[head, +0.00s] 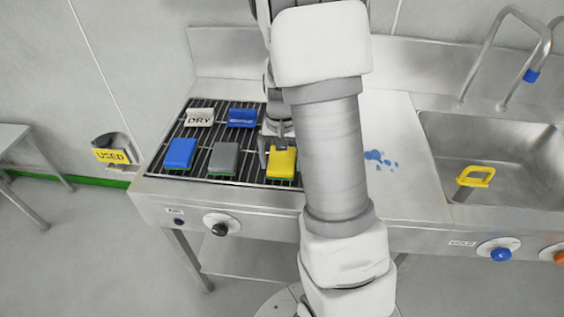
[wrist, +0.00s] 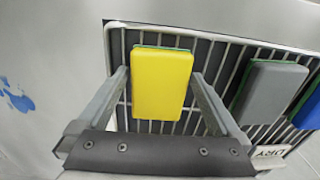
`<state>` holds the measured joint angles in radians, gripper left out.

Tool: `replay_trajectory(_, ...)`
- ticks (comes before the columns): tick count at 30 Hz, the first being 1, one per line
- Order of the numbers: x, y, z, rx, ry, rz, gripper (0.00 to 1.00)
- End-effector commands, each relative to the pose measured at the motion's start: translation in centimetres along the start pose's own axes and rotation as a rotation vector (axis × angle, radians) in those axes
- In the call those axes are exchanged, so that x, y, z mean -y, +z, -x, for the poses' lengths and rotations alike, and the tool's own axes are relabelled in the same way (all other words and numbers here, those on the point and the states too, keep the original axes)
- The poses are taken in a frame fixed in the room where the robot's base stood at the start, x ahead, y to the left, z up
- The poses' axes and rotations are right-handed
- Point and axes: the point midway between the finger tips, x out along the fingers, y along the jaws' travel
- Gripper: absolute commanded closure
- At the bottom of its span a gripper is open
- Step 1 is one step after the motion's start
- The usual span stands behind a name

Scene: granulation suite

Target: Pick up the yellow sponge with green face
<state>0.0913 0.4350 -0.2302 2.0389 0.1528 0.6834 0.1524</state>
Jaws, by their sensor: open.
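The yellow sponge with green face (head: 281,163) lies on the wire rack, at the right end of a row of sponges. In the wrist view the yellow sponge (wrist: 161,82) shows its yellow side up, with a thin green edge at the far end and side. My gripper (wrist: 160,75) is open, with one finger on each side of the yellow sponge. No finger clearly touches it. In the head view my gripper (head: 280,152) is at the sponge, and my arm hides part of it.
A grey sponge (head: 223,158) and a blue sponge (head: 180,153) lie left of the yellow one on the rack (head: 195,171). A DRY sign (head: 199,118) and a blue block (head: 242,118) are behind. A sink (head: 500,160) with a yellow-handled tool (head: 474,178) is at right. A USED holder (head: 112,155) hangs at left.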

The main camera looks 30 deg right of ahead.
Motion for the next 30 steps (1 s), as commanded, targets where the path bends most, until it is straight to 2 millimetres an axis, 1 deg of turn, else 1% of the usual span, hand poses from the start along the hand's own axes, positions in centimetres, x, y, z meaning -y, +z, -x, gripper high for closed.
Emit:
replay_trajectory(2, 0.0, 0.0, 0.0, 0.000, 0.000, 0.000, 0.02)
replay_trajectory(3, 0.0, 0.0, 0.0, 0.000, 0.000, 0.000, 0.09)
replay_trajectory(5, 0.0, 0.0, 0.0, 0.000, 0.000, 0.000, 0.20)
replay_trajectory(6, 0.0, 0.0, 0.1, 0.000, 0.000, 0.000, 0.27)
replay_trajectory(8, 0.0, 0.0, 0.1, 0.000, 0.000, 0.000, 0.38)
replay_trajectory(12, 0.0, 0.0, 0.1, 0.000, 0.000, 0.000, 0.63)
replay_trajectory(13, 0.0, 0.0, 0.1, 0.000, 0.000, -0.001, 0.66)
replay_trajectory(19, 0.0, 0.0, 0.1, 0.000, 0.000, -0.001, 0.66)
replay_trajectory(23, 0.0, 0.0, 0.6, -0.001, -0.001, -0.001, 0.66)
replay_trajectory(26, 0.0, -0.1, 1.5, -0.002, -0.001, -0.001, 0.66)
replay_trajectory(29, 0.1, -0.1, 3.1, -0.004, -0.002, 0.000, 0.66)
replay_trajectory(30, 0.1, -0.1, 3.9, -0.005, -0.002, 0.001, 0.66)
